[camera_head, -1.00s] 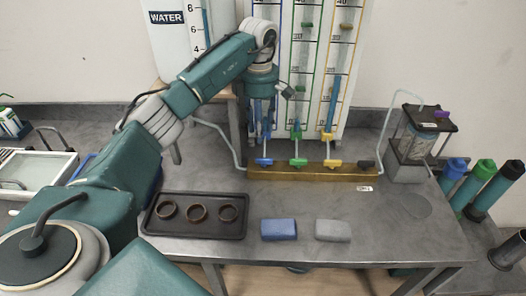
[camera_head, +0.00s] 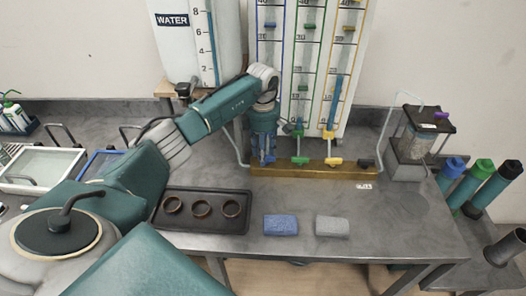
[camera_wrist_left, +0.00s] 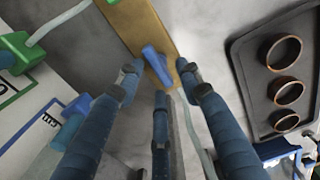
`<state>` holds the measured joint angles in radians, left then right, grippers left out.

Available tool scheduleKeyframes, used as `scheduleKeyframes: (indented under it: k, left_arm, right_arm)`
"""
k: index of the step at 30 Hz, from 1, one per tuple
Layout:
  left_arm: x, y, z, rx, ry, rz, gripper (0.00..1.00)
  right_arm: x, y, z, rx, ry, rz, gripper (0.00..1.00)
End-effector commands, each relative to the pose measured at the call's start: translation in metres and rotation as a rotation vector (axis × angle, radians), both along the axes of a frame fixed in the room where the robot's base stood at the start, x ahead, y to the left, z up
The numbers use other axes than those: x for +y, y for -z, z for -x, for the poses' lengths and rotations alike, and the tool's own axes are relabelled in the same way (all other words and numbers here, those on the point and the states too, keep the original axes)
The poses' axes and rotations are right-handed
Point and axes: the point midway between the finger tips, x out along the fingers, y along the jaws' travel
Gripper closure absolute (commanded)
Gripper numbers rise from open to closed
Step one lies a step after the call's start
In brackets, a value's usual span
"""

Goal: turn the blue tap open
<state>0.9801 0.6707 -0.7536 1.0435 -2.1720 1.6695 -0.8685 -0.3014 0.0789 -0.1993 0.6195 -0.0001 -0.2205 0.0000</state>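The blue tap (camera_wrist_left: 157,64) shows in the left wrist view as a blue lever handle on the brass bar (camera_wrist_left: 128,22). My left gripper (camera_wrist_left: 159,80) is open, with its three blue-sleeved fingers spread around the handle's near end. I cannot tell whether any finger touches it. In the head view, my left gripper (camera_head: 264,156) points down at the left end of the brass bar (camera_head: 315,170) and mostly hides the blue tap. My right gripper is not in view.
A green tap (camera_head: 299,160), a yellow tap (camera_head: 333,161) and a black tap (camera_head: 365,163) stand to the right on the bar. A tray with three rings (camera_head: 240,196), a blue block (camera_head: 280,225) and a grey block (camera_head: 332,227) lie in front. The gauge panel stands behind.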

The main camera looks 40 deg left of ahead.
Motion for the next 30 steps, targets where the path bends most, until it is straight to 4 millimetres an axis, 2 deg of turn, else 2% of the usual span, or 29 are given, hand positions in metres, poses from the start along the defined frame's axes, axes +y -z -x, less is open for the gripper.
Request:
scheduleKeyframes:
  k: [1,2,7,20,30]
  left_arm:
    - [-0.0001,0.0000,0.0000,0.000,0.000,0.000,0.64]
    - [-0.0001,0.0000,0.0000,0.000,0.000,0.000,0.68]
    - [-0.0001,-0.0002,0.0000,0.000,0.000,0.000,1.00]
    - [0.0000,-0.0001,0.0006,-0.001,-0.058,-0.001,1.00]
    - [-0.0007,-0.0001,0.0034,-0.002,-0.306,-0.001,1.00]
  right_arm:
    - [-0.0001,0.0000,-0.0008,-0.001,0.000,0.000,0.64]
    - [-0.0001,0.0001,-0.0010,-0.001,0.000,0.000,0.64]
    - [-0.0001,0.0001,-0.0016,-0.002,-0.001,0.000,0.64]
    - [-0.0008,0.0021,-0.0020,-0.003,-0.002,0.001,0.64]
    - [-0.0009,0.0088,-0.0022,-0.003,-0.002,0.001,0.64]
